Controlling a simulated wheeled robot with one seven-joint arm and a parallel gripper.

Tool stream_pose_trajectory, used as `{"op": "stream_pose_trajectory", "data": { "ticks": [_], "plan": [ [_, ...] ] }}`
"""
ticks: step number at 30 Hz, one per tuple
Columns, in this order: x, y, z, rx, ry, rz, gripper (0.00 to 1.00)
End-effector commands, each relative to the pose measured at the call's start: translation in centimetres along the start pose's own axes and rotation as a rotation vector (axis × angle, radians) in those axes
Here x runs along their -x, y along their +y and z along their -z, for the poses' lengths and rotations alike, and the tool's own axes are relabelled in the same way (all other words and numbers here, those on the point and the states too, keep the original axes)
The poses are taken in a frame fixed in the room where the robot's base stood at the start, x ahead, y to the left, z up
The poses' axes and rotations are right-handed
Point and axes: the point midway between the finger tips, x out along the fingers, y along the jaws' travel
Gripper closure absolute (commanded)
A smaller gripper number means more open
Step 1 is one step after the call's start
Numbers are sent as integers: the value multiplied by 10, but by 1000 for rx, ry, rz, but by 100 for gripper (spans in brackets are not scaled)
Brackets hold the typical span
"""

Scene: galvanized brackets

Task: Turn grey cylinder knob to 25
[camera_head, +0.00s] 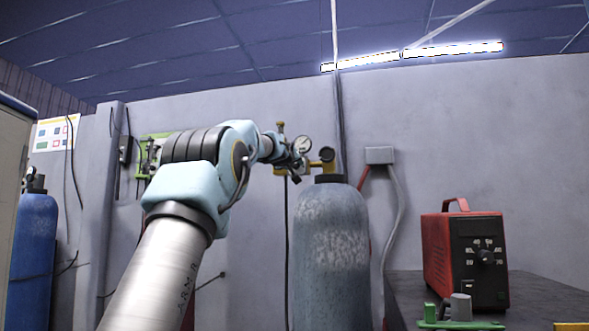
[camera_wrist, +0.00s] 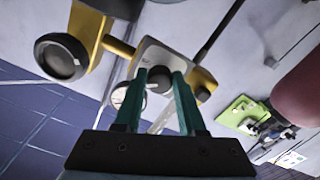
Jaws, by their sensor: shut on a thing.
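The grey cylinder (camera_head: 331,255) stands upright against the wall in the head view, with brass fittings and a regulator at its top. A round white gauge (camera_head: 302,145) sits on the regulator; its reading is too small to tell. In the wrist view, the dark round knob (camera_wrist: 159,77) sits on the regulator body (camera_wrist: 152,54). My gripper (camera_wrist: 160,80) has its two teal fingers on either side of this knob, shut on it. The gauge also shows in the wrist view (camera_wrist: 127,97), partly covered by a finger. In the head view my gripper (camera_head: 291,167) is small and partly hidden at the regulator.
A larger brass valve with a dark round end (camera_wrist: 62,57) is beside the regulator. A blue cylinder (camera_head: 37,250) stands at far left. A red box with a dial (camera_head: 463,258) stands on the dark bench (camera_head: 405,290) at right. A grey wall box (camera_head: 380,155) is behind.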

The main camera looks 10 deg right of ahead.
Motion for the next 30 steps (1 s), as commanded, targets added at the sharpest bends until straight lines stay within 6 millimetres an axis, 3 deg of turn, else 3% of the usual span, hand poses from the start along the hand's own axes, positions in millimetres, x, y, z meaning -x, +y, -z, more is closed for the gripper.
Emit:
{"op": "stream_pose_trajectory", "data": {
  "ticks": [18,30],
  "plan": [
    [-1,-3,-3,-554,-7,0,100],
    [-1,-4,-2,-753,-7,0,100]
  ]
}}
